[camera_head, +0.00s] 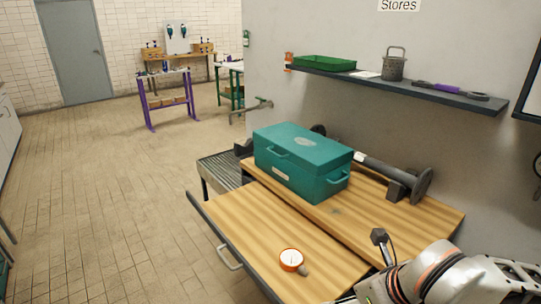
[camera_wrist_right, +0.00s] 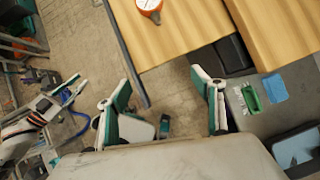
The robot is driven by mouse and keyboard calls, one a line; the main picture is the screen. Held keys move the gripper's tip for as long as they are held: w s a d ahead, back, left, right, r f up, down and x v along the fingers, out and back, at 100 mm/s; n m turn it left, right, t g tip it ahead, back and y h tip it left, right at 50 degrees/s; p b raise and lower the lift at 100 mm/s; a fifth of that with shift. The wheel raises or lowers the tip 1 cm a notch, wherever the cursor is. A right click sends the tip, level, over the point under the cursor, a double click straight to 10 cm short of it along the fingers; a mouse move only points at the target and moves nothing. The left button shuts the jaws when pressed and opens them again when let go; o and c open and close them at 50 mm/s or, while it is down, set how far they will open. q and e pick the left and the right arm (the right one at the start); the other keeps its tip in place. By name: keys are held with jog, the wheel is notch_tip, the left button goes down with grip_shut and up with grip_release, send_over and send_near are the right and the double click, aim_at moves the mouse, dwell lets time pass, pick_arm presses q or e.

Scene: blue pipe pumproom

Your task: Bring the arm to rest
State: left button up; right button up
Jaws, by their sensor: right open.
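My right arm (camera_head: 430,277) enters the head view at the lower right, by the near right corner of the wooden bench. Its fingers are not clearly seen there. In the right wrist view my right gripper (camera_wrist_right: 163,92) is open, its two green-and-white fingers wide apart with nothing between them. It is apart from the wooden surface (camera_wrist_right: 185,38), with floor showing between the fingers. My left gripper cannot be made out in either view.
A wooden bench (camera_head: 400,213) bears a teal toolbox (camera_head: 303,160) and a grey flanged pipe (camera_head: 385,172). A lower wooden surface with a handle (camera_head: 230,258) juts out in front, bearing an orange-rimmed gauge (camera_head: 291,260). A shelf (camera_head: 430,92) hangs above. Floor (camera_head: 100,190) at left is clear.

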jog(key=w+a+m+t+y, duration=0.25)
jog(key=a+m, duration=0.45)
jog(key=m, duration=0.4)
jog(key=s+d+f+m+h, duration=0.3)
jog(key=s+d+f+m, duration=0.1)
jog(key=d+m, duration=0.45)
jog(key=s+d+f+m+h, duration=0.45)
jog(key=d+m, duration=0.25)
jog(key=d, duration=0.2)
jog(key=s+d+f+m+h, duration=0.2)
jog(key=s+d+f+m, duration=0.25)
jog(key=d+m, duration=0.4)
jog(key=w+a+f+m+t+y, duration=0.1)
jog(key=w+a+f+t+y, duration=0.1)
jog(key=a+f+y, duration=0.5)
jog(key=w+a+f, duration=0.1)
jog(key=a+f, duration=0.5)
jog(key=a, duration=0.2)
jog(key=shift+a+m+t, duration=0.3)
jog(key=shift+a+t, duration=0.05)
jog(key=shift+a, duration=0.05)
jog(key=shift+f, duration=0.1)
jog(key=shift+c, duration=0.4)
